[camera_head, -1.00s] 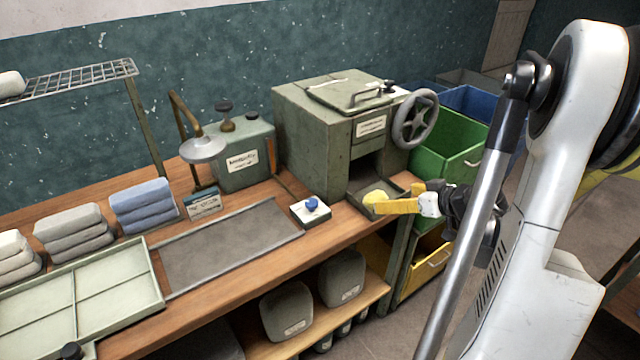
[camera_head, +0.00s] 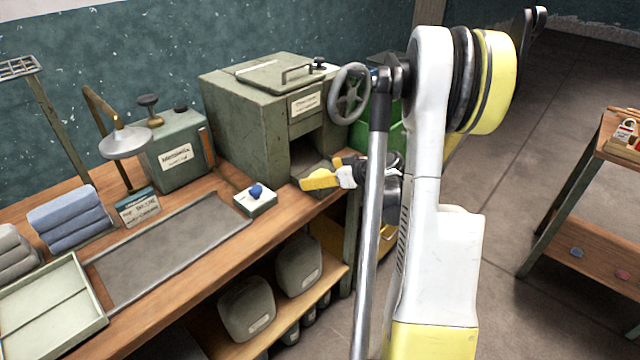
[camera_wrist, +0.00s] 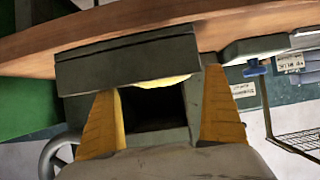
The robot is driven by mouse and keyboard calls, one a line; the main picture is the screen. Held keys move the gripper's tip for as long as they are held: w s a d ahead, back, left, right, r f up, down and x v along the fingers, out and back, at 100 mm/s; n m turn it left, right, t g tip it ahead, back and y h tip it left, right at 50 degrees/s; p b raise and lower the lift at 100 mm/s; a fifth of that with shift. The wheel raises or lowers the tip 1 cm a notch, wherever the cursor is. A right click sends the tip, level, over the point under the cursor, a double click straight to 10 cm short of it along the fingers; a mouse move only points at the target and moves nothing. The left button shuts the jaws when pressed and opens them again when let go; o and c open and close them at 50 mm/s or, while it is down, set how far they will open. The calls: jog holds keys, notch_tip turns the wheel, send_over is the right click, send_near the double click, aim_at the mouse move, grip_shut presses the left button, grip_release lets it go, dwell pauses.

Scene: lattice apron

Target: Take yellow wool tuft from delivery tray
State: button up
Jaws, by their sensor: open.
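The delivery tray (camera_wrist: 125,66) juts from the dark opening of the green-grey machine (camera_head: 255,115), at the bench's edge. A strip of the yellow wool tuft (camera_wrist: 164,82) shows past the tray's rim in the wrist view; most of it is hidden by the tray wall. My gripper (camera_wrist: 162,88) is open, with one yellow finger on each side of the tuft in that view. In the head view my gripper (camera_head: 326,177) is at the tray, and its yellow finger hides or blends with the tuft. I cannot tell whether the fingers touch the tuft.
The machine's handwheel (camera_head: 350,93) stands close above and right of my gripper. A white block with a blue knob (camera_head: 256,192) sits left of the tray. A lamp (camera_head: 126,142) and folded cloths (camera_head: 70,215) are further left. A green bin (camera_head: 362,137) stands behind my arm.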

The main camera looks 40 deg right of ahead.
jog(key=shift+w+f, duration=0.2)
jog(key=shift+w, duration=0.05)
jog(key=shift+s+r, duration=0.1)
jog(key=shift+c, duration=0.3)
jog(key=c, duration=1.1)
jog(key=shift+c, duration=0.2)
jog(key=shift+r, duration=0.15)
